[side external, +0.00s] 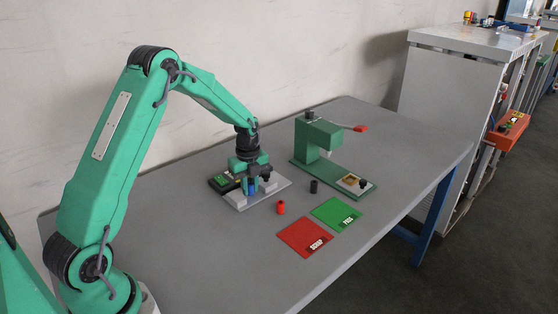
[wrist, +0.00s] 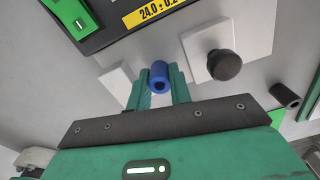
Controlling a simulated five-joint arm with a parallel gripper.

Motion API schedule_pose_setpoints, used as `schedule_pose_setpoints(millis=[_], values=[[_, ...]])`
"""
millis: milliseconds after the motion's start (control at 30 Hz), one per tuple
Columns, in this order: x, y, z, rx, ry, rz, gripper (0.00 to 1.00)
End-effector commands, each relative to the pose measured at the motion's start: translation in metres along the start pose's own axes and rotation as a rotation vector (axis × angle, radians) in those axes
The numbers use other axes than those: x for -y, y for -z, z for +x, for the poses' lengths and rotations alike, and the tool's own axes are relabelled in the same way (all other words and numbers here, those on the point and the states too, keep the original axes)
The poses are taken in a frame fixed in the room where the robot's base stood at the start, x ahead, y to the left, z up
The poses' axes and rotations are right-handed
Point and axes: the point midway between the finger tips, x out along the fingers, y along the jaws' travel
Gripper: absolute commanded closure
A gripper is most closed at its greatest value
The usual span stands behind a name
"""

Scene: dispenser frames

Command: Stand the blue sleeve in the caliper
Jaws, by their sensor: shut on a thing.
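The blue sleeve (side external: 251,189) is upright between my gripper's fingers at the grey caliper plate (side external: 238,202). In the wrist view the blue sleeve (wrist: 159,76) shows its open top, with my gripper (wrist: 160,84) shut on it. The caliper has a pale block (wrist: 118,82) left of the sleeve and a larger pale block (wrist: 204,48) with a black knob (wrist: 224,65) to its right. The sleeve is between these blocks, apart from the right one. I cannot tell whether its base touches the plate. The caliper's dark display (side external: 221,183) is behind.
A red sleeve (side external: 281,208) and a black sleeve (side external: 314,186) stand on the table right of the caliper. A green press (side external: 316,138) with a red-tipped lever is farther right. Red (side external: 300,236) and green (side external: 336,210) mats lie in front. The table's front left is clear.

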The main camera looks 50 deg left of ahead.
Motion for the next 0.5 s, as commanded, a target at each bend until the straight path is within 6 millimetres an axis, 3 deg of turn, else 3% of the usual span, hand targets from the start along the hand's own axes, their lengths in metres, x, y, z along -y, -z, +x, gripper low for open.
schedule_pose_setpoints(millis=[367,400,500], values=[[-0.0001,0.0001,0.0031,-0.001,-0.001,0.000,1.00],[-0.0001,0.0001,0.0029,0.000,-0.001,0.000,0.74],[-0.0001,0.0001,0.0028,0.000,-0.001,0.000,0.70]])
